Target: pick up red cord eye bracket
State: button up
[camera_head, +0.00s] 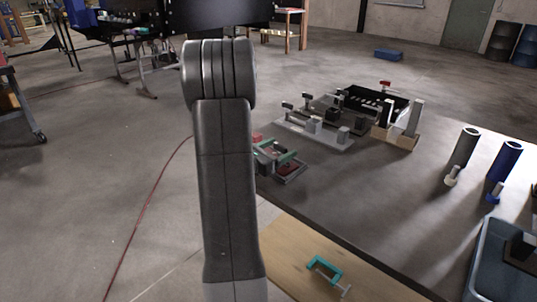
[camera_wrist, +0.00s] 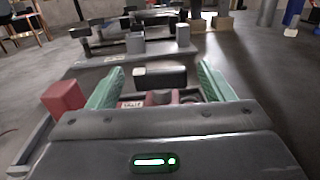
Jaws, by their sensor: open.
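My gripper (camera_wrist: 158,92) is open, with its two green fingers apart in the wrist view. A low red piece (camera_wrist: 188,96), which looks like the red cord eye bracket, lies between and below the fingers, partly hidden by the gripper's dark front edge. I cannot tell whether a finger touches it. A red block (camera_wrist: 64,97) stands just outside the left finger. In the head view, my gripper (camera_head: 277,151) is low over a small grey tray (camera_head: 294,178) with red showing there, partly hidden behind my arm.
A grey tray (camera_head: 340,145) with several brackets lies beyond, with a dark slotted rack (camera_head: 375,98) behind it. Grey (camera_head: 467,147) and blue (camera_head: 508,160) cylinders stand at the right, near a blue bin (camera_head: 483,262). The dark table's middle is clear.

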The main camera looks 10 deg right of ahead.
jog(key=shift+w+d, duration=0.25)
jog(key=shift+d, duration=0.2)
jog(key=c, duration=1.3)
jog(key=shift+r, duration=0.15)
jog(key=shift+c, duration=0.9)
